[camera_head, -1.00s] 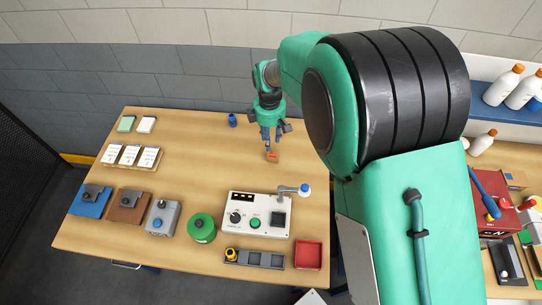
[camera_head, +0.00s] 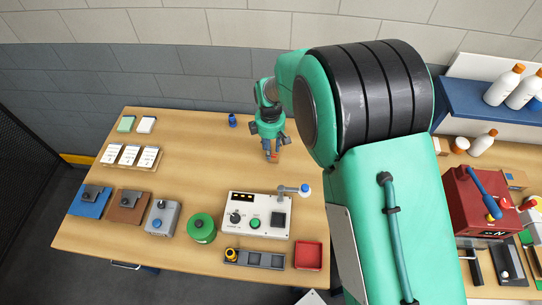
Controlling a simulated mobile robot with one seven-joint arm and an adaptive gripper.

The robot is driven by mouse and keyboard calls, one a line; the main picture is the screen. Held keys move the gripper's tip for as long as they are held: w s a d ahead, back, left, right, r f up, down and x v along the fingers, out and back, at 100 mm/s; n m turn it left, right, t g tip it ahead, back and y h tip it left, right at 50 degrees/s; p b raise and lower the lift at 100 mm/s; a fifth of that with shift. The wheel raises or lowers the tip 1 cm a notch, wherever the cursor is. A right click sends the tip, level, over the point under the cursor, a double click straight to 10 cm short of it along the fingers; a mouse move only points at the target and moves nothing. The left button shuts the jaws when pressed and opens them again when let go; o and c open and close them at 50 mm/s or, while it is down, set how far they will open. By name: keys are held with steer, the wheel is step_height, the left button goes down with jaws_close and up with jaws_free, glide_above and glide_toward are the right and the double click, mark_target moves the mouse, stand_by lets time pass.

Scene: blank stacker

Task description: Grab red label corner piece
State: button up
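A small brown piece with a red-orange mark (camera_head: 274,156) lies on the wooden table, toward the back and right of its middle. My gripper (camera_head: 271,152) points down right at this piece and covers part of it. The fingers are dark and small in the picture. I cannot tell whether they touch the piece or are closed around it. My green arm reaches in from the right.
A blue cylinder (camera_head: 232,121) stands at the back of the table. White cards (camera_head: 129,155) lie on the left. A control box (camera_head: 257,215), a green round container (camera_head: 202,228) and a red tray (camera_head: 308,255) are near the front. The table's middle is clear.

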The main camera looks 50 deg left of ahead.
steer(key=shift+w+f, duration=0.1)
steer(key=shift+f, duration=1.9)
jaws_close()
